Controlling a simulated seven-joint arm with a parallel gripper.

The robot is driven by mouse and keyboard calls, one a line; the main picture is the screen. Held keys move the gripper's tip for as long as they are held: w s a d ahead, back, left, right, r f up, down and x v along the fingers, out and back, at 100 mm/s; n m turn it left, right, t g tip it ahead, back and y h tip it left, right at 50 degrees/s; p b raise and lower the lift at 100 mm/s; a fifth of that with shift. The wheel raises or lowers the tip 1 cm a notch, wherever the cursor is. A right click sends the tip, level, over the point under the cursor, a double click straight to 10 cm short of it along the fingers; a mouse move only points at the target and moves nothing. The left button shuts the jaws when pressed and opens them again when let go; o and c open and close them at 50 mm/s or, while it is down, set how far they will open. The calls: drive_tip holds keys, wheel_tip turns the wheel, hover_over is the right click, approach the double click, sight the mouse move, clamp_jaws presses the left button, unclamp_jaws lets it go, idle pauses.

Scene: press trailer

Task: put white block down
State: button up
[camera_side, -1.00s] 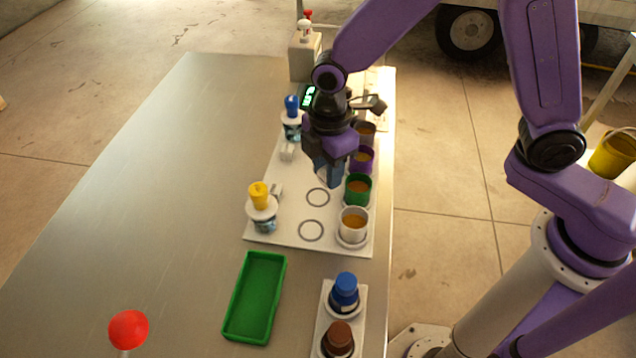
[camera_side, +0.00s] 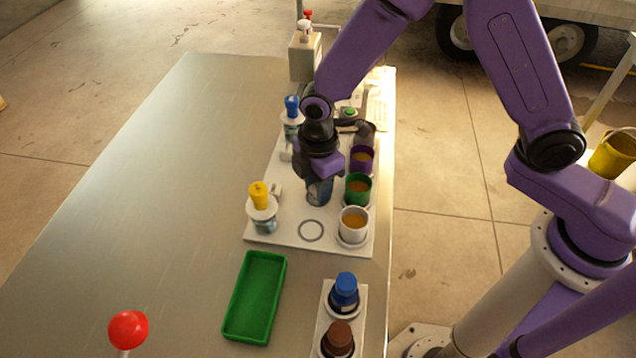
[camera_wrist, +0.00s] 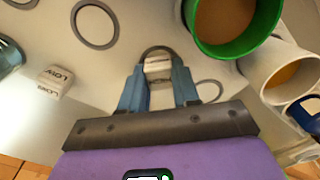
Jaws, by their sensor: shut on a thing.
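My gripper (camera_side: 319,198) is low over the white board (camera_side: 283,236), at the ring left of the green cup. In the wrist view its two blue fingers (camera_wrist: 158,88) are shut on a small white block (camera_wrist: 158,68). A dark ring (camera_wrist: 157,49) shows on the board just behind the block. I cannot tell whether the block touches the board. In the side view the gripper hides the block. A free ring (camera_side: 310,230) lies nearer the camera.
A green cup (camera_side: 358,189), a white cup (camera_side: 353,226) and a purple cup (camera_side: 361,159) stand close on the right. A yellow-topped jar (camera_side: 262,209) stands left. In the wrist view, a labelled white block (camera_wrist: 56,80) lies left. An empty green tray (camera_side: 255,297) lies in front.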

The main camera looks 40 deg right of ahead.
drive_tip(key=o, duration=1)
wheel_tip(320, 180, up, 12)
drive_tip(key=shift+r, duration=0.15)
drive_tip(key=s+d+r+m, duration=0.1)
drive_tip(key=s+d, duration=0.5)
drive_tip(key=s, duration=0.1)
drive_tip(key=s+d+r+m, duration=0.1)
drive_tip(key=s+d+m, duration=0.1)
drive_tip(key=s+d, duration=0.5)
drive_tip(key=s+d+m, duration=0.2)
drive_tip(key=s+d, duration=0.4)
drive_tip(key=s, duration=0.2)
drive_tip(key=shift+s+d+r, duration=0.3)
drive_tip(key=shift+s+r, duration=0.05)
drive_tip(key=shift+r, duration=0.05)
